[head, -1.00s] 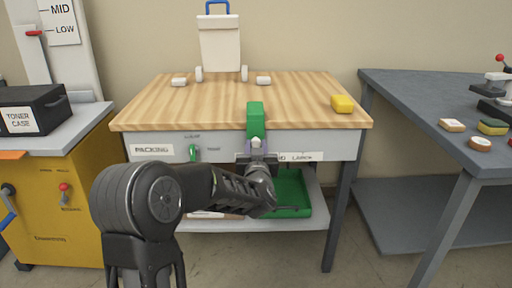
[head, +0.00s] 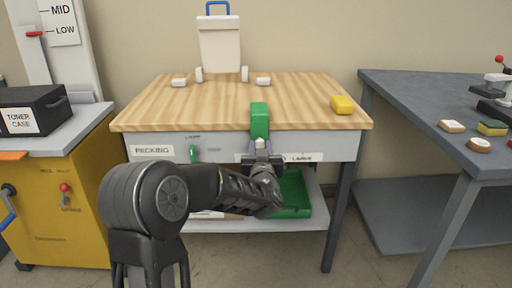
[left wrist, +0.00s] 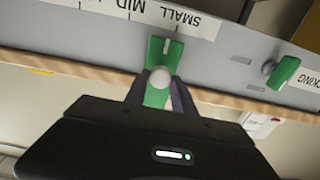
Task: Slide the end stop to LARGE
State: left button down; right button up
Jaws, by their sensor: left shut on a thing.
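The end stop is a green block (head: 260,118) at the front edge of the packing table, with a pale round knob below it. In the left wrist view the green end stop (left wrist: 158,97) has a white line, just left of the SMALL mark on the upside-down scale strip (left wrist: 165,14); MID is further left. In the head view LARGE reads at the right of the strip (head: 302,158), to the right of the stop. My left gripper (head: 261,160) is shut on the knob (left wrist: 160,77), its fingers on either side. My right gripper is not in view.
A small green handle (head: 194,153) sits on the table front to the left, beside the PACKING label (head: 152,150). A green tray (head: 294,190) stands on the shelf below.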

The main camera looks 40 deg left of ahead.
pick_arm(q)
jog(key=w+d+p, duration=0.3)
jog(key=w+d, duration=0.6)
jog(key=d, duration=0.3)
jog(key=shift+p, duration=0.35)
jog(key=shift+d, duration=0.15)
jog(key=c, duration=1.1)
grip_release()
jog(key=shift+w+d, duration=0.1)
jog(key=shift+w, duration=0.05)
jog(key=shift+c, duration=0.2)
jog(key=shift+o, duration=0.4)
jog(key=p+v, duration=0.1)
jog(key=v, duration=0.6)
jog(key=shift+s+d, duration=0.15)
jog(key=shift+s, duration=0.2)
